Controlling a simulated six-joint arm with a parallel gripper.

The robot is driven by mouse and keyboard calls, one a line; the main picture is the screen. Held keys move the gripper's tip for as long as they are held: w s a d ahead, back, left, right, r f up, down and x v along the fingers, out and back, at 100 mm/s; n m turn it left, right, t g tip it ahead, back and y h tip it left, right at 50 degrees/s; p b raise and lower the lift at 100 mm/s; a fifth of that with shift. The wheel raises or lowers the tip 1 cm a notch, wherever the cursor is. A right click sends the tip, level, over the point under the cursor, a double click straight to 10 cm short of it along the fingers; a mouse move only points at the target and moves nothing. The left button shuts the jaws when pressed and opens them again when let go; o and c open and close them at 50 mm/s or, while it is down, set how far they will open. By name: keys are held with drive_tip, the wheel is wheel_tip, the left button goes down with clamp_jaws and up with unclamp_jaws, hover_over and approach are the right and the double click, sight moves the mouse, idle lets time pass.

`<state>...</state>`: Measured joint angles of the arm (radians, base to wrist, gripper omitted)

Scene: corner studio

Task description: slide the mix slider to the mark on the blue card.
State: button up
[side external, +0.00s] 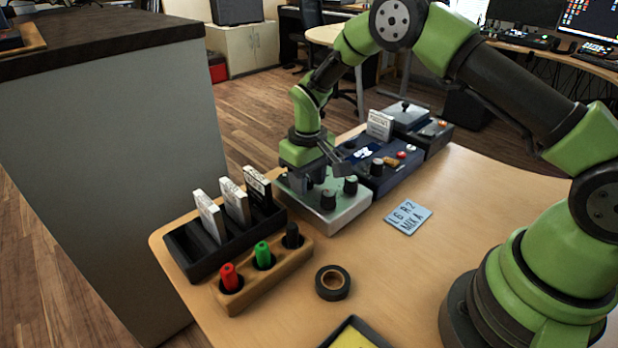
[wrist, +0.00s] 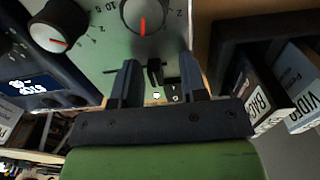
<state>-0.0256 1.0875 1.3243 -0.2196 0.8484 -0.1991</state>
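The light-blue card (side external: 408,217) lies flat on the table; its handwriting seems to read "L 6, R 2, MIX A". The pale green mixer box (side external: 345,212) carries black knobs at its near side. In the wrist view, two knobs with red pointer lines show on the box's panel (wrist: 108,50), and the small black mix slider (wrist: 155,72) is below the right knob. My gripper (side external: 328,173) is over the far part of the box. In the wrist view my gripper (wrist: 158,66) is open, one finger each side of the slider, with gaps; the slider's marks are mostly hidden.
A dark blue device (side external: 385,165) and a grey-topped box (side external: 408,113) stand behind the mixer. A black rack (side external: 200,262) with labelled cases and a wooden holder (side external: 300,252) with markers stand at left. A tape roll (side external: 333,283) lies in front. Table right of the card is clear.

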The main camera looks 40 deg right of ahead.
wheel_tip(320, 180, up, 10)
idle(0.6)
drive_tip(key=s+r+m+t+y, duration=0.1)
drive_tip(key=s+r+t, duration=0.1)
drive_tip(key=s+r, duration=0.4)
drive_tip(key=s+r+m+t, duration=0.1)
drive_tip(key=s+r, duration=0.2)
drive_tip(key=r, duration=0.5)
drive_tip(key=s+a+r+m+t+y, duration=0.1)
drive_tip(key=s+t, duration=0.3)
drive_tip(key=s, duration=1.2)
drive_tip(key=shift+a+r+m, duration=0.35)
drive_tip(key=shift+r+m, duration=0.15)
drive_tip(key=shift+r, duration=0.15)
